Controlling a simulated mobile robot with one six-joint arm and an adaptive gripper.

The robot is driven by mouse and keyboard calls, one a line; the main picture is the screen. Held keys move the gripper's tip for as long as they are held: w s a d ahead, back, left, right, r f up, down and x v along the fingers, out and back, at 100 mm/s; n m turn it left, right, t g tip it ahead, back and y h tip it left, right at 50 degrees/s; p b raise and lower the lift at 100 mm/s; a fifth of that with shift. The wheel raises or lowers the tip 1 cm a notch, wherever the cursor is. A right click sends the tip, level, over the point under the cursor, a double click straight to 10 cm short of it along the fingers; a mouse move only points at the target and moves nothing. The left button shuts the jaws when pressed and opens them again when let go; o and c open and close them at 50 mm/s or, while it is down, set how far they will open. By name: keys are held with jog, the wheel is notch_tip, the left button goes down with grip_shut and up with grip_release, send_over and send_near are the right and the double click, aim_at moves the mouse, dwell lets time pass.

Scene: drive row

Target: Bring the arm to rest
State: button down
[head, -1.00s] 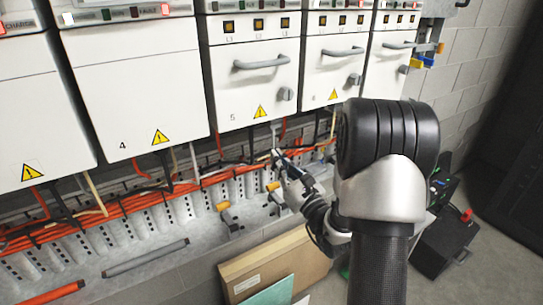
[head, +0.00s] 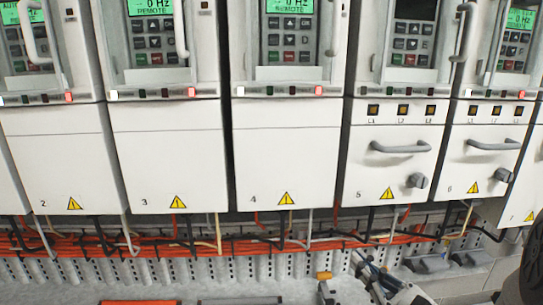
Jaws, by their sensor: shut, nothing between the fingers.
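My gripper (head: 364,266) is at the lower right of the head view, in front of the cable trough below cabinet 5. Its fingers are shut and look empty. Part of my dark arm shows at the right bottom corner, and most of the arm is outside the view. The gripper appears close to the trough, but I cannot tell whether it touches anything.
A row of white drive cabinets (head: 285,150) fills the view, with keypads above. Cabinet 5 has a grey handle (head: 400,148) and a knob (head: 418,181). Orange cables (head: 180,245) run below.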

jog(key=s+a+r+n+g+y, duration=0.1)
jog(key=s+a+n+g+y, duration=0.2)
jog(key=s+a+n+g, duration=0.45)
jog(key=s+a+n+g+y, duration=0.2)
jog(key=s+a+n+g, duration=0.25)
jog(key=a, duration=0.55)
jog(key=s+d+f+n+g+h, duration=0.1)
jog(key=s+f+n+g+h, duration=0.2)
jog(key=s+n+h, duration=0.25)
jog(key=s+d+f+n+g+h, duration=0.2)
jog(key=s+f+n+h, duration=0.15)
jog(key=s+n, duration=0.3)
jog(key=w+d+r+n+t+h, duration=0.1)
jog(key=d+r+n+t+h, duration=0.3)
jog(key=d, duration=0.4)
jog(key=shift+h, duration=0.9)
jog(key=shift+w, duration=0.1)
